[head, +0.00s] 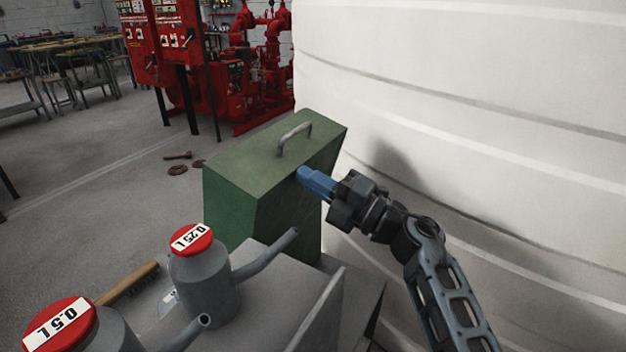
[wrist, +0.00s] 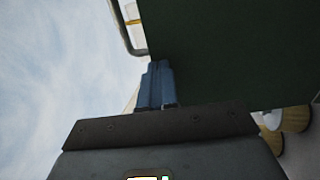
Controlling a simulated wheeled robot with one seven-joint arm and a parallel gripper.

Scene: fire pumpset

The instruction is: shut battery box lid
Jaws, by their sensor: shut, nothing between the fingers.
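The green battery box (head: 235,205) stands beyond the grey metal surface in the head view. Its green lid (head: 262,150) lies over the top, with a grey arched handle (head: 295,134). Whether a gap remains under the lid I cannot tell. My gripper (head: 303,174) has blue fingers, shut and empty, at the box's right side near the lid's edge. In the wrist view my gripper (wrist: 156,68) points at a dark green face (wrist: 225,50), with the handle (wrist: 122,28) at upper left. Whether the fingers touch the green face I cannot tell.
A large white ribbed tank (head: 480,120) fills the right side close to my arm. Two grey oil cans with red tops, 0.25 L (head: 200,275) and 0.5 L (head: 65,325), stand in front. A brush (head: 128,283) lies beside them. Red pump equipment (head: 235,80) stands behind.

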